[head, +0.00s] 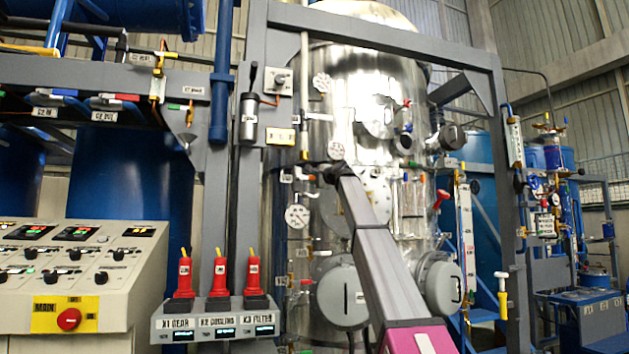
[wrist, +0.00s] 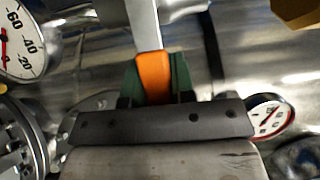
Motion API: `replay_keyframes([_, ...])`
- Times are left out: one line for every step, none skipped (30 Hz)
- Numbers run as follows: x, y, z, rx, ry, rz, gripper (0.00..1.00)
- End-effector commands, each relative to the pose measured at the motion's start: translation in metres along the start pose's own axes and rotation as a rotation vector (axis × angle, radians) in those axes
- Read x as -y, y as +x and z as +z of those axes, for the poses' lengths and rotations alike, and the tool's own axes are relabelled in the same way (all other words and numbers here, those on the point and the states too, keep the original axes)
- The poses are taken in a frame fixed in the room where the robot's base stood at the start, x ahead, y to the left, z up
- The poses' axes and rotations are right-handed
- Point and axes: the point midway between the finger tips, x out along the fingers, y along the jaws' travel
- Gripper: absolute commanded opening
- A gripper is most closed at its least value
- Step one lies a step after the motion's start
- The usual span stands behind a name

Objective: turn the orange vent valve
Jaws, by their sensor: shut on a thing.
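In the wrist view the orange vent valve handle (wrist: 153,70) stands between the two green fingers of my gripper (wrist: 155,82). The fingers are shut on it, one at each side. A pale grey bar (wrist: 143,25) runs up from the handle to the top edge. In the head view my arm reaches up to the front of the shiny steel vessel (head: 350,105), with the dark end of my gripper (head: 338,172) close to the vessel wall. The orange handle cannot be made out there, and the arm hides part of the vessel front.
A dial gauge (wrist: 22,45) is at the wrist view's upper left, and another gauge (wrist: 268,117) at its right. In the head view a grey frame post (head: 253,60) and a round port cover (head: 342,295) flank my arm. A control panel (head: 85,270) stands at left.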

Motion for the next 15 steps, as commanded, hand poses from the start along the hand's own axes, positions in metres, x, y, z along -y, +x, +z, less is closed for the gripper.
replay_keyframes([-0.0020,-0.0004,0.0004,0.001,0.009,0.001,0.00])
replay_keyframes([-0.0022,-0.0004,0.0005,0.001,0.009,0.001,0.00])
replay_keyframes([-0.0022,-0.0004,0.0005,0.002,0.010,0.001,0.00])
replay_keyframes([-0.0023,-0.0004,0.0005,0.002,0.010,0.001,0.00])
replay_keyframes([-0.0023,-0.0004,0.0006,0.002,0.010,0.001,0.00])
replay_keyframes([-0.0023,-0.0004,0.0006,0.002,0.011,0.001,0.33])
replay_keyframes([-0.0023,-0.0005,0.0005,0.002,0.010,0.001,0.43])
replay_keyframes([-0.0022,-0.0005,0.0005,0.002,0.010,0.001,0.49])
replay_keyframes([-0.0020,-0.0005,0.0005,0.002,0.009,0.001,0.49])
replay_keyframes([-0.0019,-0.0005,0.0005,0.002,0.008,0.001,0.49])
replay_keyframes([-0.0018,-0.0004,0.0005,0.002,0.008,0.001,0.49])
replay_keyframes([-0.0016,-0.0004,0.0005,0.001,0.007,0.001,0.49])
replay_keyframes([-0.0015,-0.0003,0.0004,0.001,0.007,0.001,0.49])
replay_keyframes([-0.0014,-0.0003,0.0004,0.001,0.006,0.001,0.49])
replay_keyframes([-0.0013,-0.0004,0.0004,0.001,0.006,0.001,0.49])
